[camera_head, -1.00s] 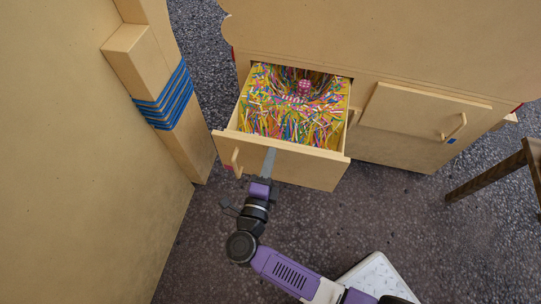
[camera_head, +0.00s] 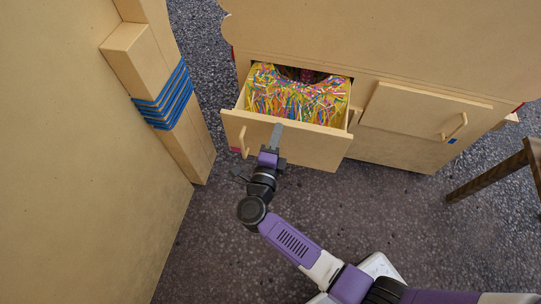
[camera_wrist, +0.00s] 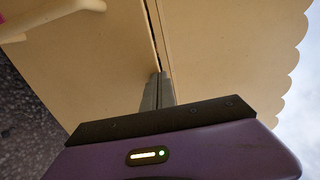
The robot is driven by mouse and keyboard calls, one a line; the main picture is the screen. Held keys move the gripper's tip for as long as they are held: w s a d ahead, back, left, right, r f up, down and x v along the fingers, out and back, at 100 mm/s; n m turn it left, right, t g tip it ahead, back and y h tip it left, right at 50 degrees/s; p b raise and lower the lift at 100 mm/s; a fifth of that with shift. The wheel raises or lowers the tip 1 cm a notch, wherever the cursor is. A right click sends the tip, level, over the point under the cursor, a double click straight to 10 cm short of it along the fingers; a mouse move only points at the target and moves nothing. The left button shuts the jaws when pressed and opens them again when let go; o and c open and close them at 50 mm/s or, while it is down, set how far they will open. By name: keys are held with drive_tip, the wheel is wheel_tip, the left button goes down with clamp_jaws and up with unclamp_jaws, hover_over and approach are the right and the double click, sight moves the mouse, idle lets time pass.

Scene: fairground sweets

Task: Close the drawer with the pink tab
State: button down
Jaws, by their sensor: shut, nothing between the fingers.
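The drawer (camera_head: 310,148) in the head view is partly open, with a handle (camera_head: 242,141) at the left of its front and a pink-red tab (camera_head: 235,150) beside that handle. Colourful paper strips (camera_head: 290,98) fill it. My gripper (camera_head: 277,130) is shut and empty, with its fingertips at the upper part of the drawer front, right of the handle. In the wrist view, my shut fingers (camera_wrist: 157,90) reach the drawer front (camera_wrist: 100,60), and part of the handle (camera_wrist: 65,8) shows at the upper left. Whether the fingertips touch the wood is hard to tell.
A closed drawer (camera_head: 420,110) with a handle and a blue tab (camera_head: 452,141) is to the right. A wooden post (camera_head: 165,90) wrapped in blue cord stands at the left. A dark wooden stool leg (camera_head: 490,176) is at the right. The dark floor in front is mostly clear.

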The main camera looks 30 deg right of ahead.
drive_tip(key=b+x, duration=0.3)
drive_tip(key=x, duration=0.9)
drive_tip(key=b+x, duration=0.2)
drive_tip(key=x, duration=0.9)
drive_tip(key=shift+w+d+f+b, duration=0.2)
drive_tip(key=shift+w+d+b, duration=0.05)
drive_tip(key=shift+b, duration=0.15)
drive_tip(key=shift+w+d+r, duration=0.2)
drive_tip(key=shift+w+d, duration=0.2)
drive_tip(key=shift+d+r, duration=0.1)
drive_tip(key=p+v, duration=0.3)
drive_tip(key=v, duration=0.5)
drive_tip(key=shift+a, duration=0.2)
drive_tip(key=shift+f, duration=0.2)
